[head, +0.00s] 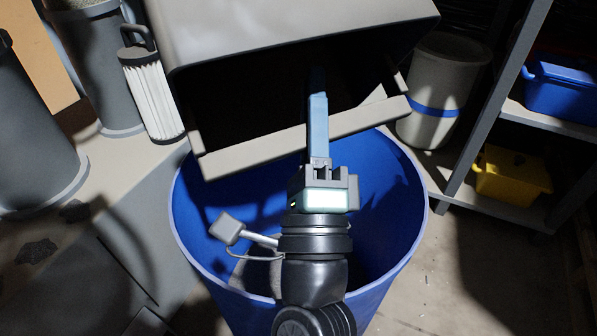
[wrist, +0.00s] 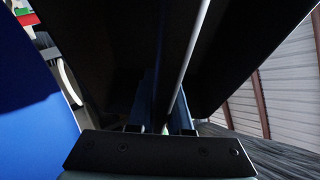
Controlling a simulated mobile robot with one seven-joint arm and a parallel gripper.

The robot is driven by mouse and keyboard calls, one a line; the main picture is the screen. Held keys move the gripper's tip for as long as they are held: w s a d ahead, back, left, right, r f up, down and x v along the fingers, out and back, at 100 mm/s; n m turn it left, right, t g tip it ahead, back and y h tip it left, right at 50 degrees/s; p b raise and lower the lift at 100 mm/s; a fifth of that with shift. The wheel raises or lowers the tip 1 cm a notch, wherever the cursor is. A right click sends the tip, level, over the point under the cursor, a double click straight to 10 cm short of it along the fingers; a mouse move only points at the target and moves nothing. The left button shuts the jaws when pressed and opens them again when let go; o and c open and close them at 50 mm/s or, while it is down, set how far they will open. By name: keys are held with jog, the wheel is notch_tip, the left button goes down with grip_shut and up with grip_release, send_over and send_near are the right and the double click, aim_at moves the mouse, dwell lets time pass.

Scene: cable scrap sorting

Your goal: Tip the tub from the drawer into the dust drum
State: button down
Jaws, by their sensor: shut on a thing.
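The grey tub (head: 290,35) is tipped on its side above the blue dust drum (head: 185,225), its dark open side facing me and downward. Its lower rim lies over the drum's mouth. My gripper (head: 318,85) reaches up over the drum into the dark opening, and its blue fingers are shut on the tub; the exact grip point is lost in shadow. In the wrist view the tub's dark walls (wrist: 120,45) fill the middle, around my fingers, and the blue at the left looks like the drum (wrist: 35,110). The tub's inside is too dark to show any contents.
A white pleated filter (head: 155,100) and grey canisters (head: 110,80) stand at the left. A pale bucket with a blue band (head: 440,85) stands behind the drum. A rack at the right holds a blue bin (head: 560,90) and a yellow bin (head: 510,175). Floor at the lower right is clear.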

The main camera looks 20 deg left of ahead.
jog(key=w+a+g+p, duration=0.1)
jog(key=p, duration=0.3)
jog(key=w+f+n+g+p, duration=0.1)
jog(key=p, duration=0.3)
jog(key=w+a+f+g+p, duration=0.1)
jog(key=p, duration=0.3)
jog(key=shift+w+a+f+n+g+h, duration=0.1)
jog(key=shift+a+f+n+g+h, duration=0.05)
jog(key=shift+a+n+g+h, duration=0.2)
jog(key=shift+w+f+g+p, duration=0.15)
jog(key=shift+f+g+p, duration=0.1)
jog(key=shift+p, duration=0.6)
jog(key=shift+a+f, duration=0.1)
